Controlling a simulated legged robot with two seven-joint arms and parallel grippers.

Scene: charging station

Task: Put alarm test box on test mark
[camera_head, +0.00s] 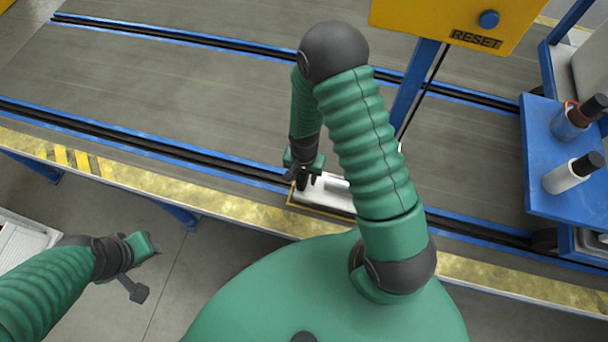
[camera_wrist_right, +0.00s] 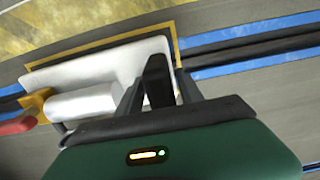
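The alarm test box (camera_head: 332,182) is white and lies at the near edge of the conveyor, partly hidden by my right arm. In the right wrist view it shows a pale slab (camera_wrist_right: 95,65) and a white cylinder (camera_wrist_right: 85,102). The yellow outline of the test mark (camera_head: 318,211) shows around its near side; in the wrist view the outline (camera_wrist_right: 100,43) runs along its far edge and right end. My right gripper (camera_head: 305,180) is at the box, its dark fingers (camera_wrist_right: 158,82) overlapping it; their grip is unclear. My left gripper (camera_head: 143,268) is open and empty, off the conveyor.
A blue cart shelf (camera_head: 555,185) with two bottles is at the right. A pale tray (camera_head: 22,245) is at the left. The conveyor left of my right gripper is clear.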

